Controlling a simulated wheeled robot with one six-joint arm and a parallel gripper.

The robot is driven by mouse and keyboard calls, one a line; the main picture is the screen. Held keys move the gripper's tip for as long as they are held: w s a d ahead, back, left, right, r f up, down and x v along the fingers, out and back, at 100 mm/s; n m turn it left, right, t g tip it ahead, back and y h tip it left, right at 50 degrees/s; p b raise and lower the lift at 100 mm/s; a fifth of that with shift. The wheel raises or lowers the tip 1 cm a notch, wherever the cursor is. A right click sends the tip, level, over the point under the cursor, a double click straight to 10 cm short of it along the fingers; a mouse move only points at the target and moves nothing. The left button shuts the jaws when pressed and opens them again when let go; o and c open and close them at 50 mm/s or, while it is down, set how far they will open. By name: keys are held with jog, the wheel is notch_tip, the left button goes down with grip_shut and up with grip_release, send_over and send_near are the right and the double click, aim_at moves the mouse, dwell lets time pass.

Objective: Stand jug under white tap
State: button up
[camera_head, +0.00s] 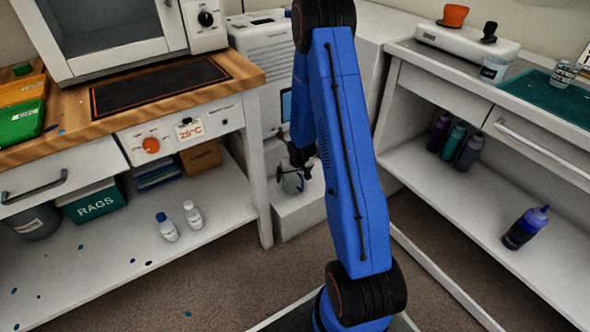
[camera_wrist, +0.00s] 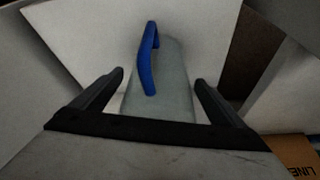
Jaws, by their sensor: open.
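The jug (camera_wrist: 172,88) is pale and translucent with a blue handle (camera_wrist: 148,60). In the wrist view it lies between the two dark fingers of my gripper (camera_wrist: 160,77), which are spread with a gap on each side. In the head view my gripper (camera_head: 300,169) is at the jug (camera_head: 290,184), which appears to stand on a low white plinth (camera_head: 300,216) in front of a tall white machine (camera_head: 268,52). My arm hides part of the machine and plinth. I cannot make out the white tap.
A wooden-topped bench (camera_head: 250,75) stands left, with bottles (camera_head: 167,228) and a green RAGS box (camera_head: 93,203) on its lower shelf. A white bench (camera_head: 440,60) stands right, with several bottles below. A cardboard box (camera_wrist: 292,152) shows at the wrist view's lower right.

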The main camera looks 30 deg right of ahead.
jog(key=s+a+r+h, duration=0.15)
jog(key=s+r, duration=0.35)
jog(key=r, duration=0.6)
jog(key=s+a+r, duration=0.2)
jog(key=s+r, duration=0.2)
jog(key=r, duration=0.7)
jog(key=s+a+r, duration=0.2)
jog(key=s+r, duration=0.3)
jog(key=r, duration=0.6)
jog(key=s+a+r+n, duration=0.1)
jog(key=s+a+r, duration=0.2)
jog(key=s, duration=0.5)
jog(key=s+a+r+y, duration=0.1)
jog(key=s+a+r, duration=0.3)
jog(key=s, duration=0.4)
jog(key=s+a+r+n+y, duration=0.1)
jog(key=s+a+r, duration=0.3)
jog(key=s, duration=0.4)
jog(key=shift+s+a+r+n, duration=0.3)
jog(key=shift+s+a, duration=0.1)
jog(key=shift+a, duration=0.45)
